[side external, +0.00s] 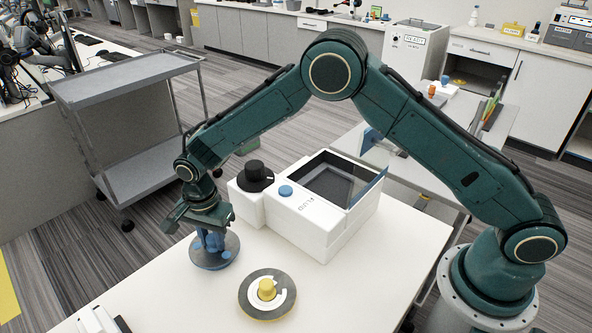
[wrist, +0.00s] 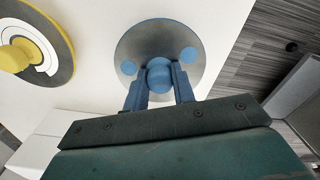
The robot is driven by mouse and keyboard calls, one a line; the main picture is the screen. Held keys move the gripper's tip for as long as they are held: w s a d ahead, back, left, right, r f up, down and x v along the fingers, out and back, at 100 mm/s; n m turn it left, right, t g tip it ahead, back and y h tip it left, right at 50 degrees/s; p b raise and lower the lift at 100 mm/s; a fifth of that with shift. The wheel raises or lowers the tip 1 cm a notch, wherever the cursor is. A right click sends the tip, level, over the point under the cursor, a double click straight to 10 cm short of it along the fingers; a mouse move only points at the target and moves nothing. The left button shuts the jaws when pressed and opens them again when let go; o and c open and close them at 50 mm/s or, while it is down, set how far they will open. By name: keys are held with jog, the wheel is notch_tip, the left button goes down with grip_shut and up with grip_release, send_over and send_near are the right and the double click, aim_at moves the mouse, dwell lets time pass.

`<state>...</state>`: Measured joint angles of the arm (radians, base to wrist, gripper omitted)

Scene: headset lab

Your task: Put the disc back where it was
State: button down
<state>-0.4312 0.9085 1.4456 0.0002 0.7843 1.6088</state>
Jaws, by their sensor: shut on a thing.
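A grey disc (side external: 228,252) with a blue knob is under my gripper (side external: 212,238), near the table's left back edge. My gripper is shut on its knob. In the wrist view the disc (wrist: 140,47) shows two blue round spots, and the knob (wrist: 160,76) sits between the fingers of my gripper (wrist: 159,82). I cannot tell whether this disc touches the table or hangs just above it. A second disc (side external: 248,299), dark grey with a white marked ring and a yellow knob, lies flat on the table; it also shows in the wrist view (wrist: 62,30).
A white device (side external: 318,239) with a black dial (side external: 255,176), a blue button (side external: 286,191) and a dark recess under a raised clear lid stands behind the discs. The white table (side external: 375,265) is clear at front right. A grey cart (side external: 128,80) stands beyond it.

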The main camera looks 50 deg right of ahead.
aim_at(212, 237)
jog(key=shift+f, duration=0.15)
jog(key=c, duration=1.2)
grip_release()
jog(key=shift+o, duration=0.2)
notch_tip(212, 237, up, 12)
jog(key=shift+r, duration=0.2)
